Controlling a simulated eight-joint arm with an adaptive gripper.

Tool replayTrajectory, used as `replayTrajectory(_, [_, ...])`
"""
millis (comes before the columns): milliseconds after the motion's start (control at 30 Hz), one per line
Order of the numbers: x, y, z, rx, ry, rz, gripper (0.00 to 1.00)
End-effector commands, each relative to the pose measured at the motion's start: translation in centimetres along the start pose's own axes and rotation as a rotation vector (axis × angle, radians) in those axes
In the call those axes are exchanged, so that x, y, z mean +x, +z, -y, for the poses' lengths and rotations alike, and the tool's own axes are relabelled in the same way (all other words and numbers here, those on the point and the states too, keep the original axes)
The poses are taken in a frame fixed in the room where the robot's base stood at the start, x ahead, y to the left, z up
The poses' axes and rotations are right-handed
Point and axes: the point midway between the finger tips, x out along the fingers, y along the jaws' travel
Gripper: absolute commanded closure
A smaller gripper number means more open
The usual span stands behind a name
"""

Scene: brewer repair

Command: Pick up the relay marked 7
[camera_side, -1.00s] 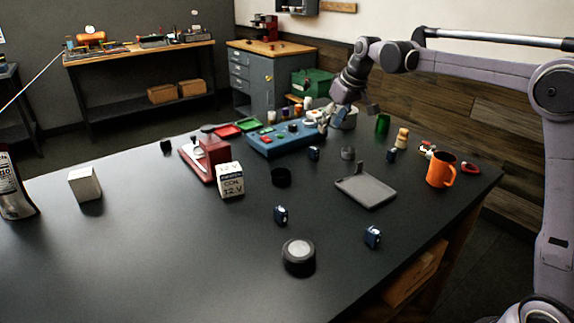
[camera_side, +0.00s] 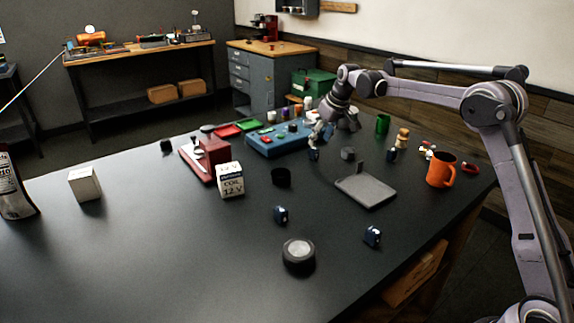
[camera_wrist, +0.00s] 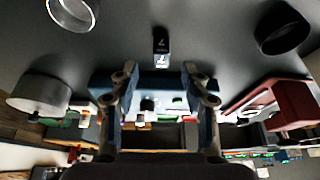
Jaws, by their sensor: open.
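My gripper (camera_side: 320,132) is open and low over the table, close to a small dark blue relay (camera_side: 313,154). In the wrist view my gripper's fingers (camera_wrist: 160,72) are spread, and a relay (camera_wrist: 161,42) stands just beyond their tips, between their lines. It carries a pale mark that looks like a 7, though it is small. Other dark blue relays stand apart on the table: one in the middle (camera_side: 281,214), one near the front edge (camera_side: 372,236) and one by the wooden figure (camera_side: 391,156). Their marks are too small to read.
A blue control panel (camera_side: 265,147) lies behind my gripper. A red device (camera_side: 214,150), a white coil box (camera_side: 230,180), a black ring (camera_side: 281,177), a grey tray (camera_side: 352,186) and an orange mug (camera_side: 440,170) stand around. The table's left front is largely clear.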

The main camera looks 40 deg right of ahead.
Motion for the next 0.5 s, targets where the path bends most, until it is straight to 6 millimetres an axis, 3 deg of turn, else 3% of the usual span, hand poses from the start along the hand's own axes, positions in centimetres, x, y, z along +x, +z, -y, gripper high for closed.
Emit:
replayTrajectory(300, [4.0,-0.6,0.2,0.000,0.001,-0.001,0.53])
replayTrajectory(500, [4.6,-0.5,0.2,0.000,0.001,-0.001,0.53])
